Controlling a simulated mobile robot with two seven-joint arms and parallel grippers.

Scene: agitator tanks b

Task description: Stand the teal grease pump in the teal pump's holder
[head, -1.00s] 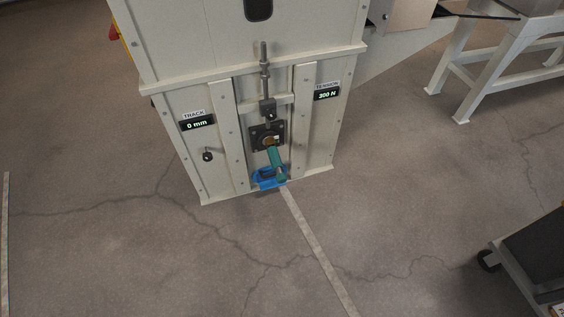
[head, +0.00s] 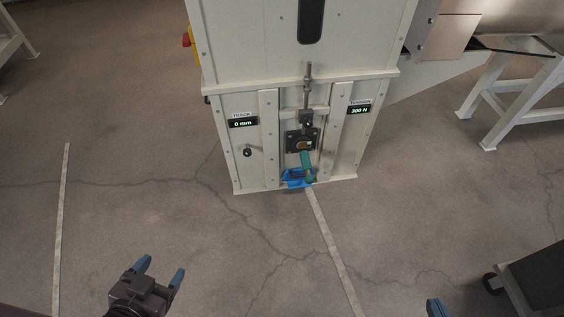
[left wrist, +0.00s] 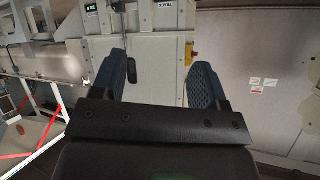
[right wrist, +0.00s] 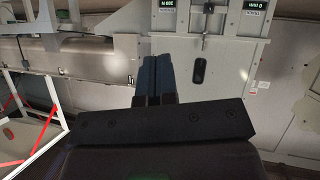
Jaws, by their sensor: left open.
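The teal grease pump (head: 306,160) is small in the head view, at the lower front of the pale machine cabinet. It sits tilted just below a dark square plate with a brass-coloured centre (head: 301,143); whether it touches the plate is unclear. A blue item (head: 294,180) lies at its lower end by the floor. I cannot make out the pump's holder for certain. My left gripper (head: 160,270) is open and empty, well short of the cabinet.
The cabinet (head: 250,160) carries TRACK (head: 242,122) and TENSION (head: 359,108) displays. A dark wheeled cart (head: 535,275) stands at lower right, and a white-legged frame (head: 505,110) at upper right. The floor between me and the cabinet is clear.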

